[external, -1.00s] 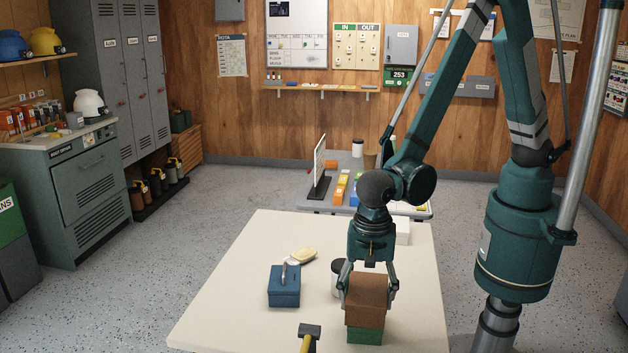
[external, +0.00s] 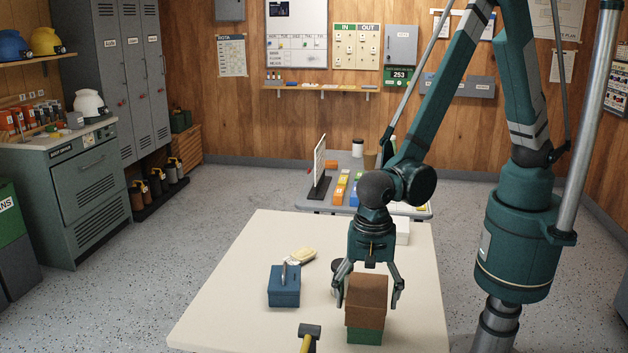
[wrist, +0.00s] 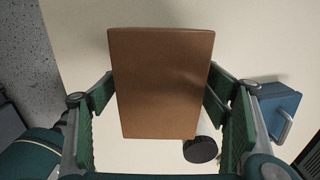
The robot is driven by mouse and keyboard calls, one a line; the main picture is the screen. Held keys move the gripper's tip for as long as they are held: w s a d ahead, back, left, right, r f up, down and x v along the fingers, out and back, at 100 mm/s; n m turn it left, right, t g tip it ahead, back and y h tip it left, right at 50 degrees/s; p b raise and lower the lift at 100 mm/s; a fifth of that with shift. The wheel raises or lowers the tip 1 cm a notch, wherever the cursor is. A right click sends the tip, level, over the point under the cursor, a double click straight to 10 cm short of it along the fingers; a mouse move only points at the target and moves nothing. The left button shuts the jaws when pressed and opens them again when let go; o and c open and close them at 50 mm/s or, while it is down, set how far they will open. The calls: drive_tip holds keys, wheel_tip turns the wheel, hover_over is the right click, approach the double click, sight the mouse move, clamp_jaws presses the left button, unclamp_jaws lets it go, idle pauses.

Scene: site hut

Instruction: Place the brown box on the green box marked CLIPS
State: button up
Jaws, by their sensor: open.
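The brown box (external: 366,301) rests on top of the green box (external: 365,337) near the front right of the white table. Only the lower part of the green box shows, and its CLIPS marking is not visible. My gripper (external: 370,298) is open around the brown box, with a finger on each side and gaps between the fingers and the box. In the wrist view the brown box (wrist: 160,82) fills the middle between the two open green fingers and hides the green box beneath it.
A blue box with a handle (external: 284,286) stands to the left on the white table (external: 225,300). A hammer (external: 309,335) is at the front edge. A white cylinder with a dark end (wrist: 201,146) stands close behind the brown box.

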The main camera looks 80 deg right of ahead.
sight(368, 289)
drive_tip(key=shift+r, duration=0.15)
drive_tip(key=shift+r+p, duration=0.65)
drive_tip(key=shift+r, duration=5.35)
